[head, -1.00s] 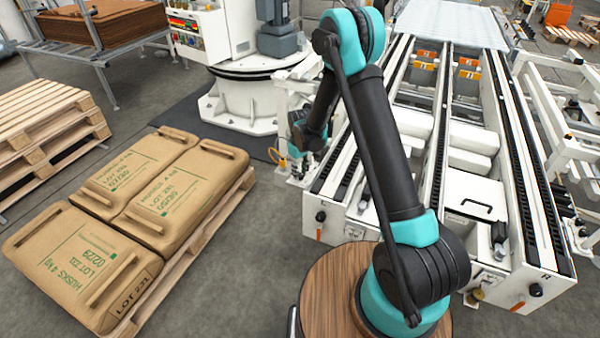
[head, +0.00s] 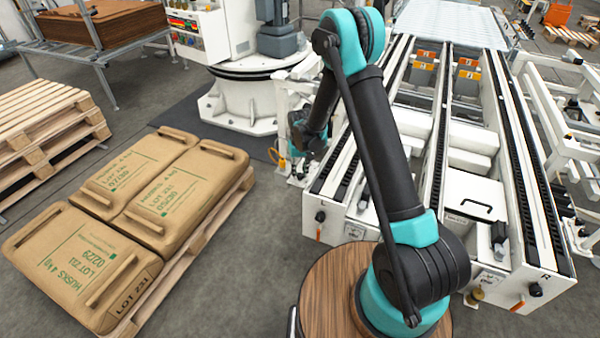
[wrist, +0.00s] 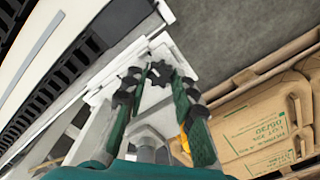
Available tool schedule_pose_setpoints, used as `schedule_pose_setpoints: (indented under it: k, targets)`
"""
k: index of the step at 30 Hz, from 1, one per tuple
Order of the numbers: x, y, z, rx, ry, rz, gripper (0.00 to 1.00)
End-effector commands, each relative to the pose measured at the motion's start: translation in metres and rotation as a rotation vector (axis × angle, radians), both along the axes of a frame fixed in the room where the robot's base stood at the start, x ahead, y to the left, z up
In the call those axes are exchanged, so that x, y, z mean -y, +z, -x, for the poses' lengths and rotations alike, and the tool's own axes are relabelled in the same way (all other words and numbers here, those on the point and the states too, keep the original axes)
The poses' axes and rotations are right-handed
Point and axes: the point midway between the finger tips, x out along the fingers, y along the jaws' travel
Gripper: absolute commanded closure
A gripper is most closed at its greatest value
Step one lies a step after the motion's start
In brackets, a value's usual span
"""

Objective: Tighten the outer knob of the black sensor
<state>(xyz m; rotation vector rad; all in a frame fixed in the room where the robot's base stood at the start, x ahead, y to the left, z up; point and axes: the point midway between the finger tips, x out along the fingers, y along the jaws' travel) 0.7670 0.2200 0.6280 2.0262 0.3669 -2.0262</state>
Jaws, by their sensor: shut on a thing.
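In the wrist view my gripper (wrist: 159,76) has its two green-lined fingers on either side of a black star-shaped knob (wrist: 157,72), and is shut on it. The knob is at the fingertips, in front of a pale bracket. The body of the black sensor cannot be made out, and I cannot tell from the picture whether this is its outer knob. In the head view my gripper (head: 302,168) is small and partly hidden by my arm, low beside the left front of the white conveyor.
The white conveyor (head: 330,215) with black chain tracks stands right of my gripper. Brown sacks (head: 170,190) lie on a pallet to the left, and show in the wrist view (wrist: 262,125). A white robot pedestal (head: 245,105) stands behind. Grey floor lies between the sacks and conveyor.

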Motion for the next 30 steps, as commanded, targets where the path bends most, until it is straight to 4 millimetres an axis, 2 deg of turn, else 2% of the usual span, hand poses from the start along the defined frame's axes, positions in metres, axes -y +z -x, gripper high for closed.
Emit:
schedule_pose_setpoints:
  k: [6, 7, 12, 23, 26, 30]
  targets:
    - [0.0, 0.0, 0.0, -0.001, 0.0, 0.0, 1.0]
    - [0.0, 0.0, 0.0, -0.001, 0.001, 0.001, 0.7]
    - [0.0, 0.0, 0.0, 0.0, 0.001, 0.0, 0.52]
    - [0.0, 0.005, 0.0, 0.0, 0.001, 0.0, 0.52]
    - [0.0, 0.017, 0.0, 0.0, 0.001, 0.0, 0.52]
    - [0.0, 0.042, 0.0, 0.0, 0.001, 0.0, 0.52]
